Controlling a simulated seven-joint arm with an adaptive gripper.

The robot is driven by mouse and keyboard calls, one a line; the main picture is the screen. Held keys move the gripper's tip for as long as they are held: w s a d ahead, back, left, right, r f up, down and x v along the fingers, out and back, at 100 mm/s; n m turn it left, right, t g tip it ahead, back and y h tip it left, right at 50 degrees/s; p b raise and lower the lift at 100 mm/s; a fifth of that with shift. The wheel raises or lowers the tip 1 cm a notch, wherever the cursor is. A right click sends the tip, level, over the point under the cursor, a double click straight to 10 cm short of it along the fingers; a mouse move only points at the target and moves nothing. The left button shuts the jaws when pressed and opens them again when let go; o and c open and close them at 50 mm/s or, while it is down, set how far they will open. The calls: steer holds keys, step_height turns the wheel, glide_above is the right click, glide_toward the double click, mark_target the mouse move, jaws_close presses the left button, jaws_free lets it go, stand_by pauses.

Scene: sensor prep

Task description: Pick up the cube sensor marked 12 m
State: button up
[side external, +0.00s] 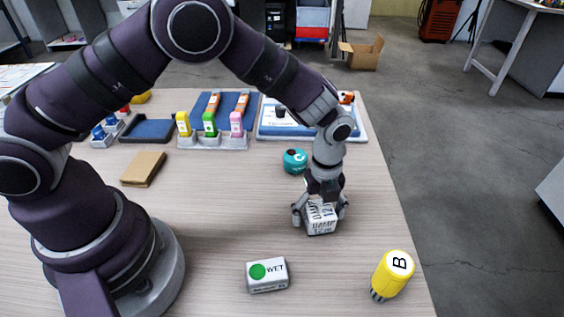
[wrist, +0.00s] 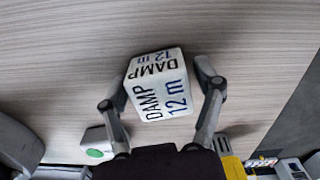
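The white cube sensor (side external: 320,217) has dark print, which reads "DAMP 12 m" in the wrist view (wrist: 160,98). It appears to rest on the table, turned at an angle. My gripper (side external: 320,211) points down over it, with one finger on each side. In the wrist view my gripper (wrist: 163,78) has its fingers spread around the cube, with a small gap showing on the right. Contact on the left side is hard to judge.
A white "WET" block (side external: 267,275) with a green dot lies in front. A teal round item (side external: 295,161) sits behind the cube. A brown block (side external: 143,169) and a bottle rack (side external: 213,142) are farther back.

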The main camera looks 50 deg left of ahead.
steer(key=c, duration=0.9)
